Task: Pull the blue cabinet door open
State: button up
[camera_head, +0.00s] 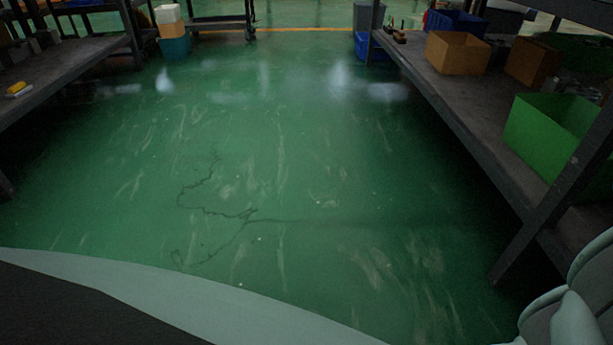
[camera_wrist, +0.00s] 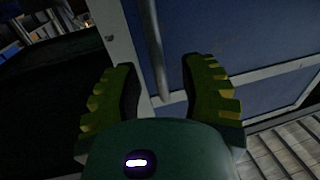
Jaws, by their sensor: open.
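In the wrist view, the blue cabinet door (camera_wrist: 235,38) fills the upper right, with a pale frame along its left and lower edges. A grey upright bar handle (camera_wrist: 154,42) runs down the door near its left edge. My gripper (camera_wrist: 158,68) is open, its green-and-yellow toothed fingers on either side of the handle's lower end in the picture. I cannot tell whether either finger touches the bar. The head view does not show the door, the handle or the gripper fingers.
In the head view, a green floor (camera_head: 270,160) with dark cracks lies clear. A workbench (camera_head: 440,90) on the right holds an orange bin (camera_head: 457,52) and a green bin (camera_head: 545,130). Another bench (camera_head: 70,62) stands at the left. Wooden slats (camera_wrist: 285,145) show at the wrist view's lower right.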

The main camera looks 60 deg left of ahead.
jog(key=shift+x, duration=0.8)
jog(key=shift+o, duration=0.2)
grip_shut()
jog(key=shift+s, duration=0.1)
